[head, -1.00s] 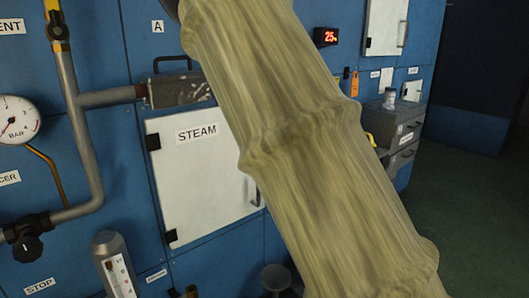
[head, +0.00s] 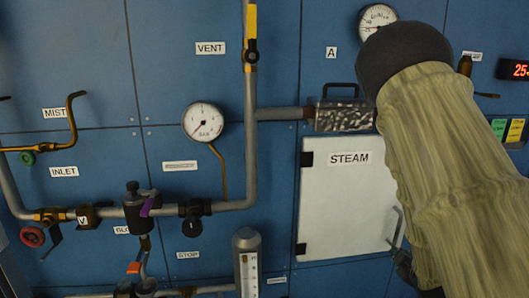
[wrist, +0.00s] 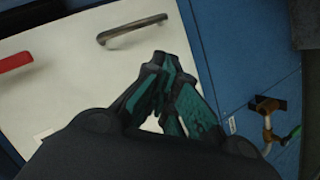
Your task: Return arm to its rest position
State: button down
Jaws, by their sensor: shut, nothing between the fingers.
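My gripper (wrist: 167,68) shows in the wrist view with its dark and teal fingers together and nothing between them. Behind it is a white panel (wrist: 75,75) with a metal bar handle (wrist: 132,29); the fingers point toward the panel's right edge. I cannot tell the gap. In the head view my arm, in a tan sleeve with a dark rounded joint, crosses the right side. It covers the right edge of the white STEAM door (head: 345,205), which looks shut. My gripper cannot be made out clearly there; a small dark part shows low beside the door handle (head: 395,228).
A blue panel wall carries grey pipes (head: 250,140), a pressure gauge (head: 203,121), an upright sight tube (head: 247,265) and valves, one with a red handwheel (head: 32,236). A metal box (head: 344,115) sits above the door.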

jog(key=s+a+f+m+g+p, duration=0.2)
jog(key=s+a+f+m+g, duration=0.15)
jog(key=s+f, duration=0.65)
jog(key=s+a+f+m+g+p, duration=0.1)
jog(key=s+a+f+m+g, duration=0.1)
jog(key=s+f, duration=0.4)
jog(key=s+a+f+m+g+y+p, duration=0.1)
jog(key=s+a+f+g, duration=0.3)
jog(key=s, duration=1)
jog(key=s+a+f+m+g+y+p, duration=0.1)
jog(key=s+a+f+m+g+p, duration=0.2)
jog(key=s+a+f, duration=0.4)
jog(key=s+a+m, duration=0.1)
jog(key=s, duration=0.2)
jog(key=shift+s+a+f, duration=0.2)
jog(key=shift+s+f, duration=0.1)
